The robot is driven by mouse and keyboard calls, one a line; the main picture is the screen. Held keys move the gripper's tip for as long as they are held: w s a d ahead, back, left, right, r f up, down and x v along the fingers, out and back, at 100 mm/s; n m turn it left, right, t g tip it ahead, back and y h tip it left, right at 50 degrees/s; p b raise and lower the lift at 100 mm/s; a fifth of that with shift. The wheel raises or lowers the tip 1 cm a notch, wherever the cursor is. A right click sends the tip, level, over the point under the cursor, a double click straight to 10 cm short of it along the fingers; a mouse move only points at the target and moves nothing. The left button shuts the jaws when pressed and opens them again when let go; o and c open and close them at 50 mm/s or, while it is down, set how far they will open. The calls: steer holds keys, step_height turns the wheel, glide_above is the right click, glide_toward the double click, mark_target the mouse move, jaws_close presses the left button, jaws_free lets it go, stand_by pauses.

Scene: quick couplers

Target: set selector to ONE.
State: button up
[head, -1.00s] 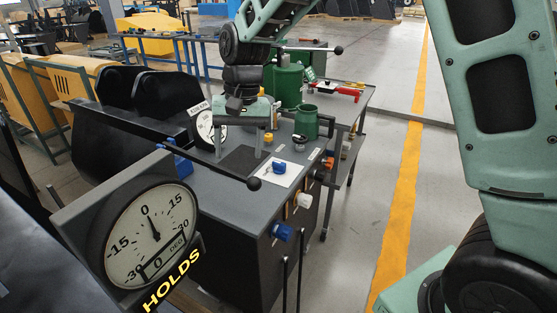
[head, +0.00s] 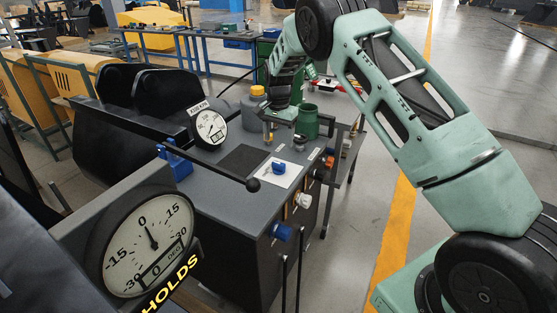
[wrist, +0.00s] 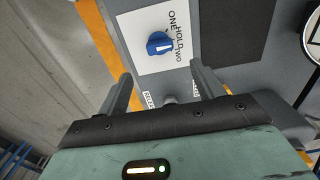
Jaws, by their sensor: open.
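The selector is a blue knob (head: 279,168) on a white plate (head: 291,178) on the grey bench top. In the wrist view the knob (wrist: 159,43) carries a white mark pointing right, roughly toward the HOLD label. ONE is printed above HOLD, and another label below it reads like TWO. My gripper (head: 284,138) is above the bench, behind the knob in the head view. In the wrist view its two fingers (wrist: 163,83) are apart with nothing held; the knob lies beyond the fingertips, untouched.
A black-knobbed lever (head: 253,185) reaches over the bench left of the plate. A dial gauge (head: 211,128) stands behind it, and a green cup (head: 307,121) stands near my gripper. Blue (head: 282,232) and white (head: 304,200) couplers stick out of the front. A large dial (head: 147,243) reads about 0.

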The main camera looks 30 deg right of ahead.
mark_target(278, 163)
step_height(278, 163, down, 10)
steer(key=shift+f+p, duration=0.1)
steer(key=shift+p, duration=0.7)
steer(key=c, duration=1)
